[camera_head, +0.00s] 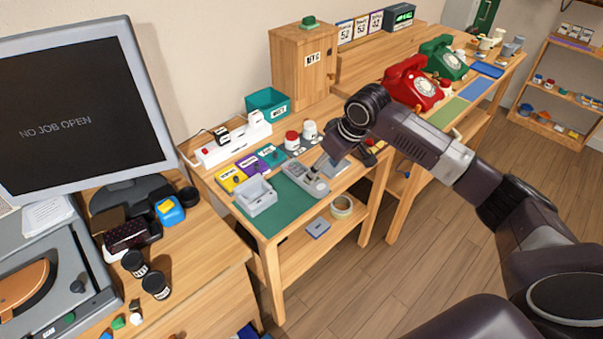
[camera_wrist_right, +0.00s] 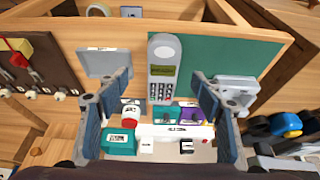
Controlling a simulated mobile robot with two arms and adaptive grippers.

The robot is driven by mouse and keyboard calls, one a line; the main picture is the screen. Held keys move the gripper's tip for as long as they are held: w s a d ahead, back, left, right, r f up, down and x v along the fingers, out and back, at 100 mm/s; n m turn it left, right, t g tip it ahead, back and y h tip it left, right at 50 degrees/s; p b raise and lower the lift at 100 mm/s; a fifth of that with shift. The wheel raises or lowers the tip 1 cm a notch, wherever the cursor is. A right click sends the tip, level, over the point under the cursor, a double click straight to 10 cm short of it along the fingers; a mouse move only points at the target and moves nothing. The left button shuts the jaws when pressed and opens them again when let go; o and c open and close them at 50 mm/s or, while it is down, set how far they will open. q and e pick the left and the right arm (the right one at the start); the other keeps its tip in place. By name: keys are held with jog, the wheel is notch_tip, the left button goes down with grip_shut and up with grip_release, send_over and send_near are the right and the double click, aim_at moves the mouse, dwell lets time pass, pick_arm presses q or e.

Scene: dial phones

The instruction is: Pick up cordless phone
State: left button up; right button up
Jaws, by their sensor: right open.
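The cordless phone (camera_wrist_right: 163,66), light grey with a small screen and a keypad, lies on the workbench at the edge of the green mat (camera_wrist_right: 225,55). In the head view the phone (camera_head: 303,175) lies between a grey box and a grey plate, partly hard to make out. My right gripper (camera_head: 327,163) is above the bench beside the phone. In the right wrist view my right gripper (camera_wrist_right: 162,88) is open and empty, one finger on each side of the phone's line. My left gripper is not in view.
A grey box (camera_head: 257,199) and a grey plate (camera_wrist_right: 104,64) flank the phone. Coloured labelled boxes, jars (camera_head: 309,130) and a white power strip (camera_head: 231,143) stand behind. Red (camera_head: 410,88) and green (camera_head: 441,58) dial phones stand farther right. The green mat has bare room.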

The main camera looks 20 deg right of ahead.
aim_at(315, 183)
jog(key=shift+a+f, duration=0.2)
jog(key=shift+f, duration=0.65)
jog(key=x, duration=0.2)
jog(key=shift+a+f+p, duration=0.2)
jog(key=shift+f+p, duration=0.1)
jog(key=shift+x, duration=1)
jog(key=shift+w+d, duration=0.1)
jog(key=c, duration=1.4)
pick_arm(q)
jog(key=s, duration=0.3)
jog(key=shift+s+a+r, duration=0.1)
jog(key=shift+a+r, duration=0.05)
